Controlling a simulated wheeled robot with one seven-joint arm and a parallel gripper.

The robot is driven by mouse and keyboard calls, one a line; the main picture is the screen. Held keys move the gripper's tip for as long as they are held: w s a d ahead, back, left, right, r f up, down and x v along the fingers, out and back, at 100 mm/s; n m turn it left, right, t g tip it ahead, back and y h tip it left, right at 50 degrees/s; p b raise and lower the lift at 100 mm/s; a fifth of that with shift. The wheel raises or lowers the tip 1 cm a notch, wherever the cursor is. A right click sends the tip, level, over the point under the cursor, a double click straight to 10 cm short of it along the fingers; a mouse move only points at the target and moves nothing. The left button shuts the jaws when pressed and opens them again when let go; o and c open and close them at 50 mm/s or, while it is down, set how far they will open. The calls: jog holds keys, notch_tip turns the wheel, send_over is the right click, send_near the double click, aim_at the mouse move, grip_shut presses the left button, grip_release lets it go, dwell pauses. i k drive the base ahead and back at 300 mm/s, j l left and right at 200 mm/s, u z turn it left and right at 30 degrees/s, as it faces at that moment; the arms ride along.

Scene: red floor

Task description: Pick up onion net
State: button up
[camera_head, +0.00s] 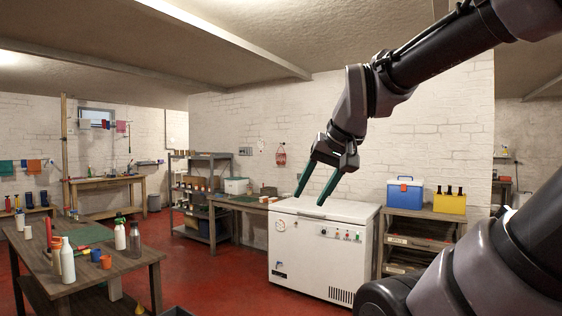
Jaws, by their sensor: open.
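A small reddish net (281,155) hangs on the white brick wall above the work table, left of my arm; it looks like the onion net, though it is too small to tell what is in it. My gripper (309,199) is open, with its two green fingers pointing down and to the left. Nothing is between the fingers. In the picture it lies below and right of the net, over the back of the white chest freezer. The net is fully in sight and apart from the fingers.
The white chest freezer (310,268) stands below my gripper. Right of it, a shelf holds a blue cooler box (405,192) and a yellow crate (449,204) with bottles. A wooden table (130,264) with bottles is at left. Red floor (205,277) lies open between.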

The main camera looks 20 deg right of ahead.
aim_at(279, 163)
jog(key=i+l+z, duration=0.5)
jog(key=i+z, duration=0.25)
jog(key=i+l+z, duration=0.15)
jog(key=z, duration=0.2)
jog(key=i+z, duration=0.15)
jog(key=i, duration=0.85)
jog(key=i+j+u, duration=0.15)
jog(key=i+u, duration=0.7)
jog(key=i, duration=0.15)
jog(key=i+l+u, duration=0.25)
jog(key=i+u, duration=0.15)
jog(key=i+j+u, duration=0.15)
jog(key=i+u, duration=0.2)
jog(key=i, duration=0.3)
jog(key=i+u, duration=0.4)
jog(key=i, duration=0.2)
jog(key=i+l+u, duration=0.15)
jog(key=i+u, duration=0.2)
jog(key=i, duration=0.3)
jog(key=i+j+z, duration=0.1)
jog(key=i+z, duration=0.25)
jog(key=i, duration=1.6)
jog(key=i+u, duration=0.3)
jog(key=i, duration=0.8)
jog(key=i+z, duration=0.3)
jog(key=i+j+z, duration=0.1)
jog(key=i+z, duration=0.15)
jog(key=i, duration=0.1)
